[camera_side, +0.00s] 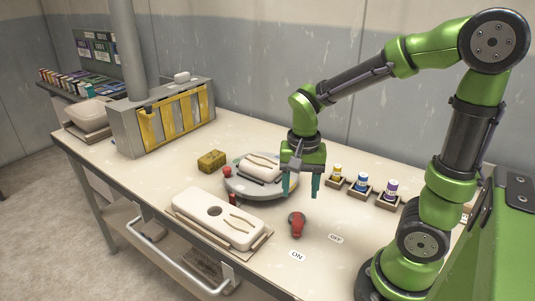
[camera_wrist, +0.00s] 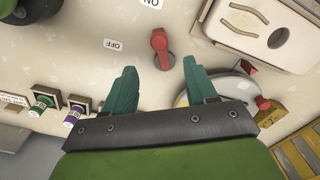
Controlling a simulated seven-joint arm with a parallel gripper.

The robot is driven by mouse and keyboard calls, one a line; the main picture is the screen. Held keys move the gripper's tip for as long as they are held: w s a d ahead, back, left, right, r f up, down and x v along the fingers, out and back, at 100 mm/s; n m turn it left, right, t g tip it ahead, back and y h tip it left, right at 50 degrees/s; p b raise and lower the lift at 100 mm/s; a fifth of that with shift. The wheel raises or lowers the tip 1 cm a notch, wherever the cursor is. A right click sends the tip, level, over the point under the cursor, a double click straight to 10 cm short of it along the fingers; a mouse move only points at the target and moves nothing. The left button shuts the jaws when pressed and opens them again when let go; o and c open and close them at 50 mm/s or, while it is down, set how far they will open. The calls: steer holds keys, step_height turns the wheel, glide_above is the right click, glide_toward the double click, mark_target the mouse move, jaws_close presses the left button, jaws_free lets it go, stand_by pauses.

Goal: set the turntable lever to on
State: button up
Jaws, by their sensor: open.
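The red turntable lever (camera_side: 297,225) sits on a dark round base on the table, in front of the turntable. Its handle appears to point toward the ON label (camera_side: 297,256), with the OFF label (camera_side: 336,238) off to its right. The wrist view shows the lever (camera_wrist: 160,44) beyond my fingertips, with the OFF label (camera_wrist: 115,45) to its left. My gripper (camera_side: 300,187) is open and empty, pointing down above the table near the right side of the grey turntable (camera_side: 237,187). Its two teal fingers (camera_wrist: 158,68) do not appear to touch the lever.
A white mould lies on the turntable and another white mould (camera_side: 190,209) rests at the table's front. Several glaze jars (camera_side: 362,182) stand in small trays to the right. A yellow sponge (camera_side: 211,160) and a grey rack with yellow slats (camera_side: 150,124) are to the left.

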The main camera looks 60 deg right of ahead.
step_height(320, 180, up, 6)
steer(key=shift+f, duration=0.15)
stand_by(0.3)
steer(key=s+a+r+n+t+y, duration=0.2)
steer(key=s+a+r+n+t, duration=0.1)
steer(key=a+n+t, duration=0.4)
steer(key=shift+r+n, duration=0.6)
steer(key=shift+r, duration=0.3)
